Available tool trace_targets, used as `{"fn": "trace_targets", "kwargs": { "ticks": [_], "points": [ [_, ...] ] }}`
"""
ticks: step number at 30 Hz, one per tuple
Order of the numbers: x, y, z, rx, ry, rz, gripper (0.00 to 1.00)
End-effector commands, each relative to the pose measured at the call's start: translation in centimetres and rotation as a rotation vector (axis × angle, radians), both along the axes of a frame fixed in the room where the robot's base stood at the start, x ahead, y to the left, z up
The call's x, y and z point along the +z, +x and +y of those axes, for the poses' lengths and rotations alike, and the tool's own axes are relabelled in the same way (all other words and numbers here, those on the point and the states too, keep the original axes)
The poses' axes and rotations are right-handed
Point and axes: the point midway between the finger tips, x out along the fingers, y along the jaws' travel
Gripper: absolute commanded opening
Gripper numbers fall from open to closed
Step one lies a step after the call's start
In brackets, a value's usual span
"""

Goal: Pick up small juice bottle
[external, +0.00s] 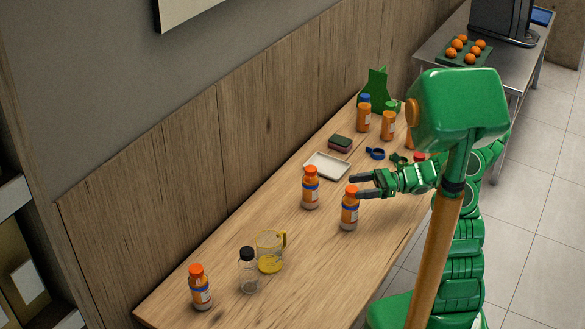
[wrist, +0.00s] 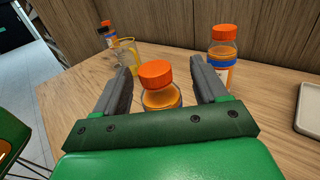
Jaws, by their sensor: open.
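A small juice bottle (external: 349,212) with an orange cap and a blue-and-white label stands upright near the front edge of the wooden table. It also shows in the wrist view (wrist: 158,86), between my two fingers, with its lower part hidden by my gripper's body. My gripper (external: 360,187) is open, with its fingers at about the height of the bottle's cap; I cannot tell whether they touch it. In the wrist view my gripper (wrist: 166,80) has a finger on each side of the bottle. A similar bottle (external: 310,188) stands upright to the left and behind; it also shows in the wrist view (wrist: 222,55).
A white tray (external: 327,166), a sponge (external: 340,144) and a blue ring (external: 375,153) lie farther along the table. A yellow measuring cup (external: 270,255), a clear bottle (external: 249,272) and another juice bottle (external: 200,288) stand at the near end. More bottles (external: 363,117) stand at the far end.

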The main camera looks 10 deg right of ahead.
Motion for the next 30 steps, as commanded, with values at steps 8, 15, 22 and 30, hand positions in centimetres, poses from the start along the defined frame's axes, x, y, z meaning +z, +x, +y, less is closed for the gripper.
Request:
{"fn": "trace_targets", "kwargs": {
  "ticks": [8, 15, 22, 30],
  "points": [
    [-0.3, -0.7, 3.0, 0.002, 0.001, 0.002, 0.72],
    [-0.3, -0.6, 5.1, 0.001, 0.001, 0.001, 0.72],
    [-0.3, -0.5, 5.0, 0.0, 0.0, 0.0, 0.66],
    [-0.3, -0.5, 5.0, 0.0, 0.0, 0.0, 0.25]
  ]
}}
